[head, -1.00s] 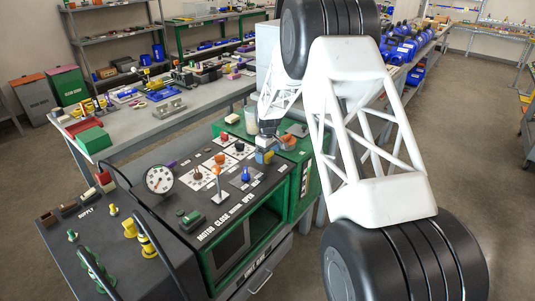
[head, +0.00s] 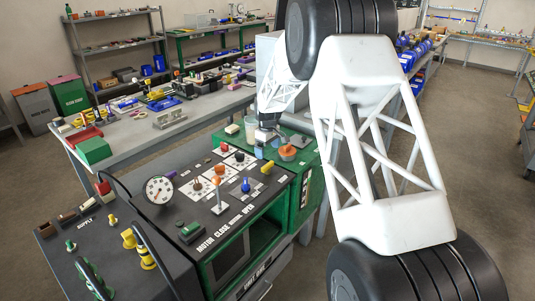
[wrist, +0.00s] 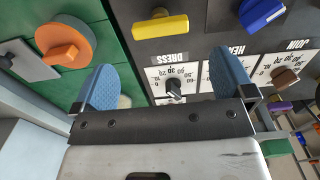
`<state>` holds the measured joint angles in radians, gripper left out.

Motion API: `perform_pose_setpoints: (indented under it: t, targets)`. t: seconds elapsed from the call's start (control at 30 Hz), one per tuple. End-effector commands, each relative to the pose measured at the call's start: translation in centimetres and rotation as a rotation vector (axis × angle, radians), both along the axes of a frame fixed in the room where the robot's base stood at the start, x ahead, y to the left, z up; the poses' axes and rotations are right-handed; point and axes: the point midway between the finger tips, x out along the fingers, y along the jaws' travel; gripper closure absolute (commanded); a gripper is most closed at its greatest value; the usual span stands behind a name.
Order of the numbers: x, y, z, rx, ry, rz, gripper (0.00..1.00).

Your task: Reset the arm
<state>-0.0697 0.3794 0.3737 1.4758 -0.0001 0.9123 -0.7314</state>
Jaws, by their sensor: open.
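My gripper (wrist: 162,88) is open and empty in the wrist view, its two blue fingers spread above the cart's control panel. Between the fingers lies a small black knob (wrist: 173,86) on a white dial plate marked DRESS; the fingers look clear of it. In the head view my gripper (head: 264,142) hangs over the far part of the cart (head: 180,215), next to an orange knob (head: 287,153). That orange knob also shows at upper left in the wrist view (wrist: 64,42).
A yellow handle (wrist: 160,26) and a blue handle (wrist: 262,11) lie near the fingers. A pressure gauge (head: 159,190), levers and several knobs stand up from the panel. A grey workbench (head: 130,133) with parts runs behind the cart.

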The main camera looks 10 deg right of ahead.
Motion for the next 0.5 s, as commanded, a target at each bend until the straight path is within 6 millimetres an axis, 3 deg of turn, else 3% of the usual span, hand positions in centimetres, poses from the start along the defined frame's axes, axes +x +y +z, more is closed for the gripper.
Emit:
perform_pose_setpoints:
  t: [0.5]
  targets:
    - [-0.32,-0.08,0.68,0.0,-0.003,-0.006,0.0]
